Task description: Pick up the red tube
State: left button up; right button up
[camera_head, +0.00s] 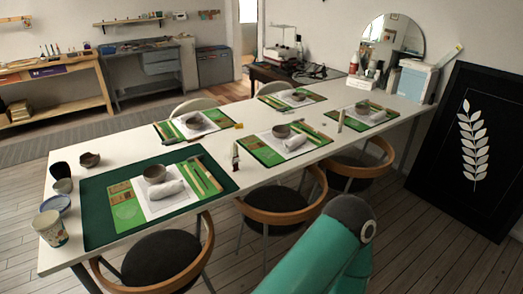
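No clearly red tube can be made out at this size. A small upright tube (235,154), pale with darker marks, stands at the front edge of the long white table, between the near place setting and the middle one. Another small pale tube (341,121) stands farther along the table's front edge. The colours of both are too small to tell surely. A green arm link of mine rises from the bottom, right of centre, in front of the chairs. Neither of my grippers is in view.
The white table (68,230) carries several green mats with bowls and rolled cloths. A dark green mat (98,222) lies nearest, with a patterned cup (50,228) and a blue bowl (56,204) to its left. Chairs (160,258) line the front edge. A black framed picture (480,200) leans right.

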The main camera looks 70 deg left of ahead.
aim_at(234, 158)
jog(key=z, duration=0.05)
jog(key=i, duration=1.6)
jog(key=u, duration=2.3)
jog(key=i, duration=0.3)
jog(key=u, duration=2.4)
jog(key=i, duration=1)
jog(key=z, duration=0.7)
